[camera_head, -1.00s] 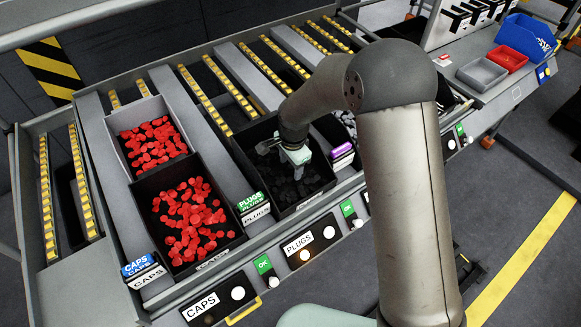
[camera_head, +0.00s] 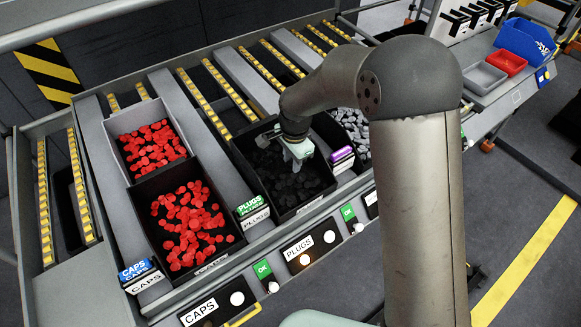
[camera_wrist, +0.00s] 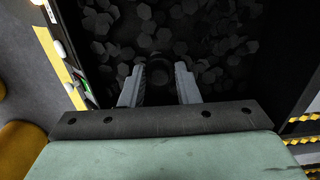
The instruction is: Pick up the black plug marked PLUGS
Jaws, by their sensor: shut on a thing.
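The black plugs (camera_head: 279,183) lie loose in the dark bin (camera_head: 307,204) behind the PLUGS label; they are hard to tell apart against its dark inside. My gripper (camera_head: 297,166) is over this bin, pointing down. In the wrist view, my gripper (camera_wrist: 159,82) has its two grey fingers shut on a dark, rounded black plug (camera_wrist: 160,74), seen dimly between them. More plugs (camera_wrist: 108,25) lie below and around the fingers. Any marking on the held plug is too dark to read.
Two bins of red caps (camera_head: 190,222) stand to the left. A bin of grey pieces (camera_head: 352,130) is to the right, partly behind my arm. The PLUGS panel (camera_head: 308,246) is on the front rail. Bin walls surround my gripper closely.

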